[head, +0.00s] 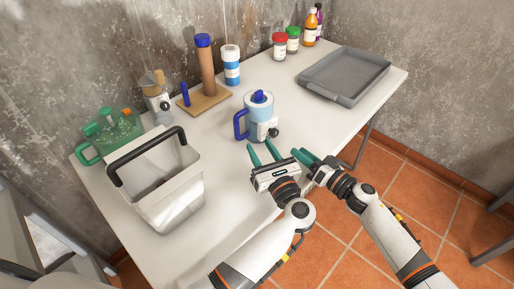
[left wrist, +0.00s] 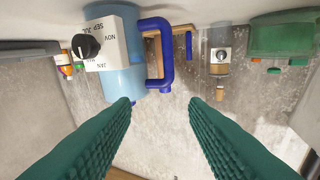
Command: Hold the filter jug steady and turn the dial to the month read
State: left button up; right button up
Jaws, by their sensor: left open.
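The filter jug (head: 258,108), light blue with a blue lid and handle, stands upright on the white table. Its white dial plate with a black knob (head: 275,132) faces my side. The left wrist view shows the jug (left wrist: 122,82) upside down, with month letters such as SEP, NOV and JAN around the black knob (left wrist: 87,46). The blue handle (left wrist: 166,55) sits between the finger lines, beyond the tips. My left gripper (head: 259,147) is open and empty, just in front of the jug. My right gripper (head: 300,154) is right of it, apart from the jug; its finger gap is unclear.
A wooden stand (head: 205,103), a blue-and-white bottle (head: 231,70) and several jars stand at the back. A grey tray (head: 355,95) lies right. Table between jug and tray is clear.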

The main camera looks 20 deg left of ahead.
aim_at(237, 125)
pick_arm(q)
jog(key=w+a, duration=0.3)
jog(key=w+a+n+g, duration=0.1)
jog(key=w+a, duration=0.2)
jog(key=w+a+n+g, duration=0.1)
jog(key=w+a, duration=0.2)
jog(key=a, duration=0.1)
jog(key=shift+w+a+f+y, duration=0.1)
jog(key=shift+w+f+y, duration=0.15)
jog(key=shift+f+y, duration=0.15)
grip_shut()
dwell(1.1)
